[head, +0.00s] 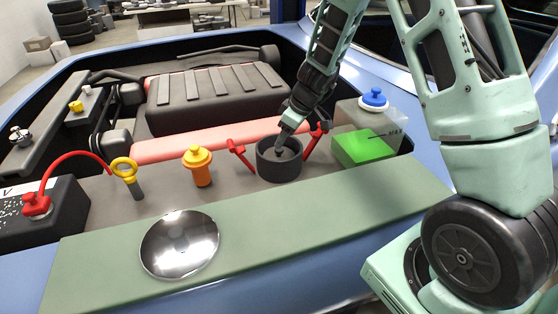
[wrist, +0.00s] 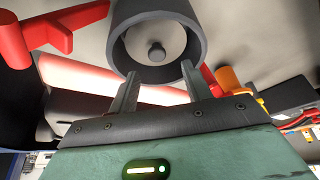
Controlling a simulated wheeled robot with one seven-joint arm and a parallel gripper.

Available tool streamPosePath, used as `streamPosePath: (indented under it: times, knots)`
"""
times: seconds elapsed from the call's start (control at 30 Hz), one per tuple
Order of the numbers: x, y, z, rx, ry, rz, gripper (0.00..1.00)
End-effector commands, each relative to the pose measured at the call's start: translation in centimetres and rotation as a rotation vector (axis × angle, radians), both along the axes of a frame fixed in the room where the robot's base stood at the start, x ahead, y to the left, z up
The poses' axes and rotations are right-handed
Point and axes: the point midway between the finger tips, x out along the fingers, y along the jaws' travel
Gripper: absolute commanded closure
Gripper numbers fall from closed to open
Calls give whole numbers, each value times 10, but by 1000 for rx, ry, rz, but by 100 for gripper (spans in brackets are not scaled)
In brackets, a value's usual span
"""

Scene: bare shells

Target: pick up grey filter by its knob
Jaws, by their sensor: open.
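The grey filter (head: 278,172) is a dark round cup in the engine bay, between two red levers. In the wrist view the filter (wrist: 118,42) is a thick ring. Its small round knob (wrist: 156,53) stands in the middle. My gripper (head: 281,147) points down at the filter's open top in the head view and partly covers its inside. In the wrist view my gripper (wrist: 159,72) is open, with one finger on each side of the knob's line and nothing between them. Contact with the knob cannot be seen.
Red levers (head: 239,156) (head: 317,138) flank the filter closely. An orange cap (head: 198,165), a yellow ring dipstick (head: 126,172) and a battery (head: 42,215) are to the left. A green-filled tank (head: 363,149) with a blue cap (head: 373,97) is right.

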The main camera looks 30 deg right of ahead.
Motion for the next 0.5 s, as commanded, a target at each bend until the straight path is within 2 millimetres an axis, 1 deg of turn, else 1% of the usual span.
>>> streamPosePath:
  times: [0.13,0.4,0.5]
  knots:
    - [3,1,-11,0,2,-1,51]
    - [14,5,-45,0,2,-1,51]
    - [16,6,-50,0,1,-1,51]
